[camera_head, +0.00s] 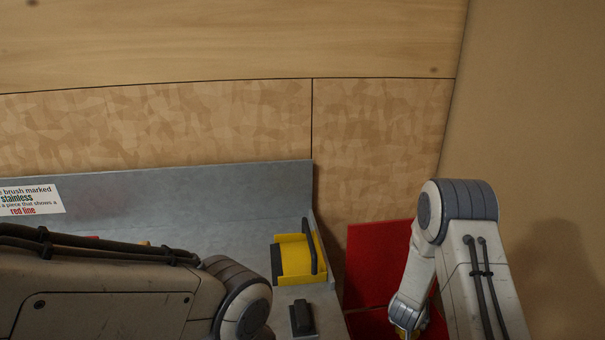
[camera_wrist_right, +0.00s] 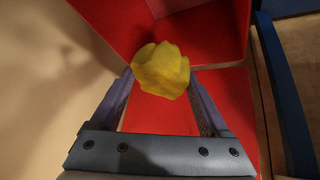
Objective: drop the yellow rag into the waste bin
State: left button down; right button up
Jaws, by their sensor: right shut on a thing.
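The yellow rag (camera_wrist_right: 160,70) is a crumpled lump between the fingers of my right gripper (camera_wrist_right: 160,88), which is shut on it. A red open container (camera_head: 375,262), apparently the waste bin, stands right of the bench. In the wrist view its red walls and floor (camera_wrist_right: 158,115) lie behind the rag. The gripper is over or inside it; the exact height is unclear. My left gripper is outside the head view; only its arm shows.
A grey bench (camera_head: 200,205) with a raised back edge fills the left. On it are a yellow device with a black handle (camera_head: 297,258), a small dark block (camera_head: 302,318) and a printed sign (camera_head: 30,200). A plain wall (camera_head: 545,150) stands close on the right.

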jog(key=w+d+f+m+b, duration=0.1)
jog(key=d+f+b, duration=0.3)
jog(key=f, duration=0.7)
jog(key=shift+d+m+g+h+b, duration=0.3)
jog(key=shift+d+h, duration=0.1)
jog(key=shift+d, duration=0.75)
jog(key=shift+w+r, duration=0.1)
jog(key=o, duration=1.2)
jog(key=v, duration=1)
jog(key=shift+a+r, duration=0.15)
